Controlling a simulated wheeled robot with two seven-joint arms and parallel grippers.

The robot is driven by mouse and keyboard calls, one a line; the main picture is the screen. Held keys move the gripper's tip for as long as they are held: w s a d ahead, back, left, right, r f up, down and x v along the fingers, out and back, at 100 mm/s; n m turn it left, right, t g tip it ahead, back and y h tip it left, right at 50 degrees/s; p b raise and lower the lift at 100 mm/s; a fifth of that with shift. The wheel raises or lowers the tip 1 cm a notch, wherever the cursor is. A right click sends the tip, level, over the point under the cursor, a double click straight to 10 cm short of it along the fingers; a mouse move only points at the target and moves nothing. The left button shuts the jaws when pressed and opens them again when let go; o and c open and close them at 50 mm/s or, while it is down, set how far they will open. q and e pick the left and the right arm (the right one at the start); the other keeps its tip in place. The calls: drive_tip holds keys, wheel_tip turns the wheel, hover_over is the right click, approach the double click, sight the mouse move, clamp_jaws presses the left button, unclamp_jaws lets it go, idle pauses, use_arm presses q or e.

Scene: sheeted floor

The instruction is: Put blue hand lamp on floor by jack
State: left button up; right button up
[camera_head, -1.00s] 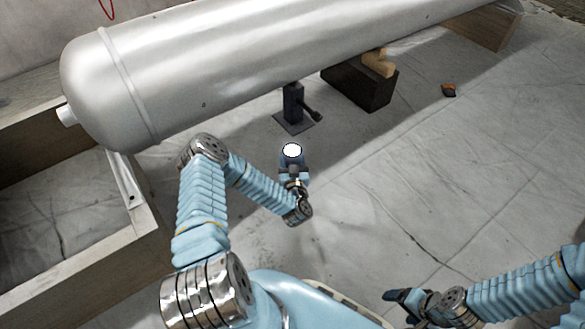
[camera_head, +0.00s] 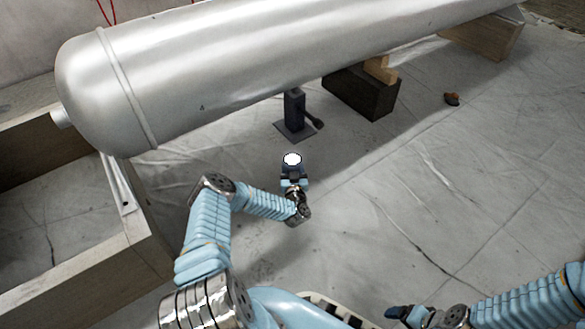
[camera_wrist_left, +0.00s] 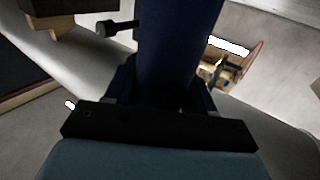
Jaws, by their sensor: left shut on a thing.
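The blue hand lamp (camera_head: 292,161) is in my left gripper (camera_head: 294,177), its white lit face turned up toward the head camera. In the left wrist view its dark blue body (camera_wrist_left: 180,42) rises between the jaws (camera_wrist_left: 165,105), which are shut on it. The dark jack (camera_head: 294,112) stands upright on a square plate under the silver tank, just beyond the lamp. Lamp and jack appear apart; the lamp's height above the floor is hard to judge. My right gripper (camera_head: 402,313) is low at the right, away from both; its jaws are too small to read.
The large silver tank (camera_head: 230,60) spans the top. A dark block (camera_head: 362,92) with wood on it stands right of the jack. A wooden frame (camera_head: 100,255) lies at the left. The sheeted floor (camera_head: 400,190) is clear at the right, apart from a small brown piece (camera_head: 452,98).

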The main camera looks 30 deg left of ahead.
use_arm(q)
drive_tip(key=o, duration=1.2)
drive_tip(key=shift+f, duration=0.1)
drive_tip(key=shift+c, duration=0.2)
